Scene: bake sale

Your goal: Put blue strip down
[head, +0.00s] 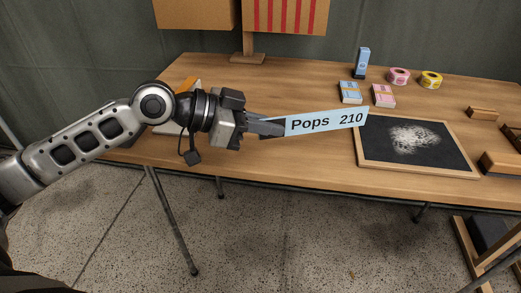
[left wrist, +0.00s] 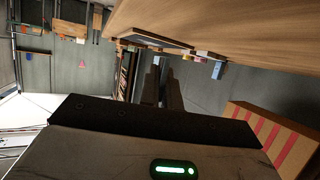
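The blue strip (head: 327,121), light blue and printed "Pops 210", is held above the wooden table (head: 280,165), to the left of the chalkboard. It tilts up slightly toward its right end, which overlaps the chalkboard's upper left corner in the head view. My left gripper (head: 281,126) is shut on the strip's left end. In the left wrist view the gripper's fingers (left wrist: 162,90) are close together, and I cannot make out the strip there. My right gripper is in neither view.
A wood-framed chalkboard (head: 376,153) with a white smudge lies on the table. Behind it are a blue box (head: 362,62), card stacks (head: 383,95), a pink tape roll (head: 399,76) and a yellow one (head: 431,79). Wooden blocks (head: 483,113) are at the right. The table front below the strip is clear.

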